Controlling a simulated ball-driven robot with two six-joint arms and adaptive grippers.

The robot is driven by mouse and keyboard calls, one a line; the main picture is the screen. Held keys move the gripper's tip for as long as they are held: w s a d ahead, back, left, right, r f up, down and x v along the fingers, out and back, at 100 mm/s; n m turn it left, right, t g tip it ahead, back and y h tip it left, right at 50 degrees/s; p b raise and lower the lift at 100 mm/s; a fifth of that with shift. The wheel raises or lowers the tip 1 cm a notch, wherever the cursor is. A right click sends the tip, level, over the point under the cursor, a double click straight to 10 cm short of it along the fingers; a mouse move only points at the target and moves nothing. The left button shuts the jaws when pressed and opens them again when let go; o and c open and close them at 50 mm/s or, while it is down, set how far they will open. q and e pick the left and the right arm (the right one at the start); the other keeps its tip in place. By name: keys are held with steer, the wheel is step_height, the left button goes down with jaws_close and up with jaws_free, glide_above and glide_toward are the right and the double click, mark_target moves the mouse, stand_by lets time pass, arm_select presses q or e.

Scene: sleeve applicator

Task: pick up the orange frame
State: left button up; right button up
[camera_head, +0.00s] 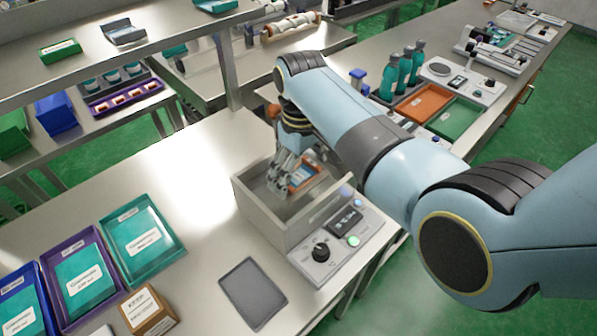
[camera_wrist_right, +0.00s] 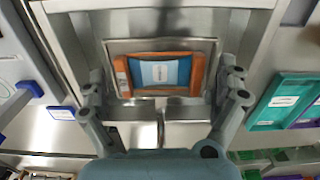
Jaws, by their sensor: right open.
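The orange frame (camera_wrist_right: 196,74) lies in the metal well of the grey sleeve applicator, with a blue and white labelled piece inside it. In the head view the frame (camera_head: 303,175) shows partly behind my right gripper. My right gripper (camera_wrist_right: 165,84) is open, with one finger on each side of the frame and a gap to it on both sides. In the head view my right gripper (camera_head: 280,187) reaches down into the applicator box (camera_head: 268,222). Whether the fingertips are level with the frame is hard to tell. My left gripper is not in view.
The applicator's walls stand close around my right gripper. Its control panel with a black knob (camera_head: 321,252) is at the front right. A dark grey pad (camera_head: 253,293), a cardboard box (camera_head: 148,312) and trays such as the teal tray (camera_head: 141,245) lie on the table.

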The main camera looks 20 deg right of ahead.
steer(key=c, duration=1.1)
